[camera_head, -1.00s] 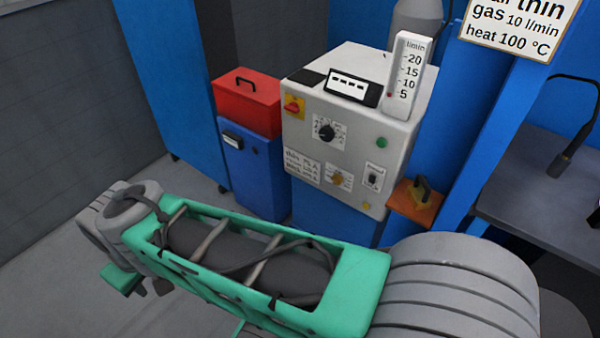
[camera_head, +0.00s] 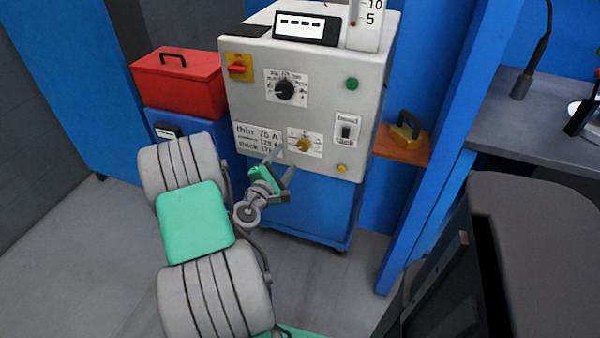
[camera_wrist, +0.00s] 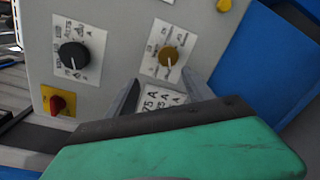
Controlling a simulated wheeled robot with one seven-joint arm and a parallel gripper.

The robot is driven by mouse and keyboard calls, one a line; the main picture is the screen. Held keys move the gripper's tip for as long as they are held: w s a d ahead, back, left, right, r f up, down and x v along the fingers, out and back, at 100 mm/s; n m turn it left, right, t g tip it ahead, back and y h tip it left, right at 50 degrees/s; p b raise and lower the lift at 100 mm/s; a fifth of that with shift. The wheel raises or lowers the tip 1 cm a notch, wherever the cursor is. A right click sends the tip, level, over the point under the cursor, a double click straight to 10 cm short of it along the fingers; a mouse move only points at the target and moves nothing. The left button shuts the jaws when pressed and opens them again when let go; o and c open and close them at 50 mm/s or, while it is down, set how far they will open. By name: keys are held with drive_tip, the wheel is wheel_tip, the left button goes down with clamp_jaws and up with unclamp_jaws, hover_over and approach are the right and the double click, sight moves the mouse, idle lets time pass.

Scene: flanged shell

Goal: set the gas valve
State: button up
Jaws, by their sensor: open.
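The grey machine's front panel (camera_head: 375,95) carries a small brass knob (camera_head: 303,145) on a white dial plate at its lower middle. The wrist view shows this knob (camera_wrist: 172,56) beyond my fingers, with a pale pointer line. A flow gauge (camera_head: 366,28) stands on top, cut off by the frame; its 10 and 5 marks and a red float show. My gripper (camera_head: 281,164) is open and empty, just below and left of the brass knob. The wrist view shows my gripper (camera_wrist: 160,86) with its fingers apart and the knob clear of them.
A black dial (camera_head: 285,90), red switch (camera_head: 237,69), green button (camera_head: 352,84) and toggle switch (camera_head: 346,132) share the panel. A red toolbox (camera_head: 180,82) stands left. A wooden shelf (camera_head: 402,153) juts out right, beside a blue post (camera_head: 440,150).

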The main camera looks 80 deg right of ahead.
sight(303, 147)
drive_tip(key=s+d+n, duration=0.1)
drive_tip(key=d, duration=0.1)
drive_tip(key=s+d+f+n, duration=0.1)
drive_tip(key=d, duration=0.2)
drive_tip(key=s+d+f+h, duration=0.1)
drive_tip(key=d, duration=0.2)
drive_tip(key=shift+d+n, duration=0.15)
drive_tip(key=shift+n, duration=0.25)
drive_tip(key=shift+c, duration=0.2)
clamp_jaws()
